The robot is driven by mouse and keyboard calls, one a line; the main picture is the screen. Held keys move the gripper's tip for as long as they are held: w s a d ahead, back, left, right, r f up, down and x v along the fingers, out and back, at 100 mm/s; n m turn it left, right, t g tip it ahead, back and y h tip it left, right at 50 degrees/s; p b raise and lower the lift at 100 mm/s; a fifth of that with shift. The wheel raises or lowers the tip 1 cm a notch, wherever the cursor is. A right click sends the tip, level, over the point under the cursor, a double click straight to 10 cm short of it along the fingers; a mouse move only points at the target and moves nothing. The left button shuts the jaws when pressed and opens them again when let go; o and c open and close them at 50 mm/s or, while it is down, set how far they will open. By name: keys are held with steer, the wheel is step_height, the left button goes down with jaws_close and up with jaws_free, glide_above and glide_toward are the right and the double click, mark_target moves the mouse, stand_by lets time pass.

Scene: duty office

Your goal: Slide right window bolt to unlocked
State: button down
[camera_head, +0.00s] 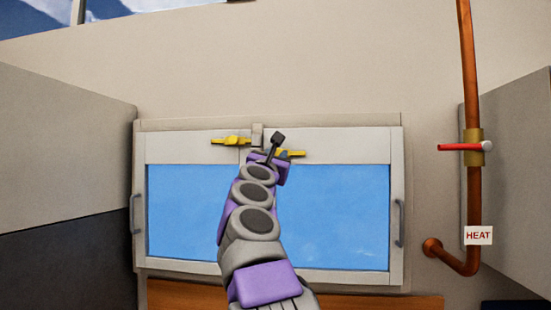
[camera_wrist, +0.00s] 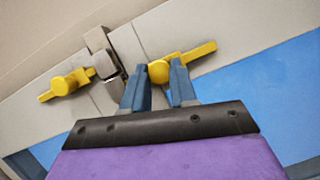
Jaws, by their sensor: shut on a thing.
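The window (camera_head: 330,148) has two blue-paned leaves that meet under a central grey catch block (camera_head: 257,136). The right window bolt (camera_head: 291,153) is yellow and partly hidden behind my arm in the head view. In the wrist view the right bolt (camera_wrist: 197,58) shows its bar running up to the right, with its round knob at my fingertips. My gripper (camera_wrist: 163,66) is shut on this bolt, one blue finger on each side of the knob. The left bolt (camera_wrist: 68,83) is also yellow and lies on the other side of the catch block, apart from my gripper.
Grey handles stand on the window's outer edges, left (camera_head: 135,213) and right (camera_head: 399,222). A copper pipe (camera_head: 473,200) with a red-handled valve (camera_head: 462,147) and a HEAT sign (camera_head: 478,235) runs down the right. Grey partitions flank both sides. A wooden ledge (camera_head: 380,302) lies below.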

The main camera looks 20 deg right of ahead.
mark_target(294, 152)
steer(key=shift+s+d+r+b, duration=0.4)
steer(key=shift+s+r, duration=0.1)
steer(key=shift+s, duration=0.15)
steer(key=shift+s+d+f, duration=0.1)
steer(key=shift+s+d, duration=0.15)
steer(key=shift+d, duration=0.35)
steer(key=shift+s+d+f, duration=0.1)
steer(key=shift+s+d, duration=0.1)
steer(key=shift+d, duration=0.35)
steer(key=shift+w+f, duration=0.1)
steer(key=shift+f, duration=0.1)
steer(key=c, duration=1.4)
jaws_free()
steer(key=o, duration=0.3)
steer(key=shift+s, duration=0.2)
steer(key=shift+o, duration=1.1)
steer(key=shift+w+d+f, duration=0.1)
steer(key=shift+f, duration=0.05)
steer(key=shift+w, duration=0.1)
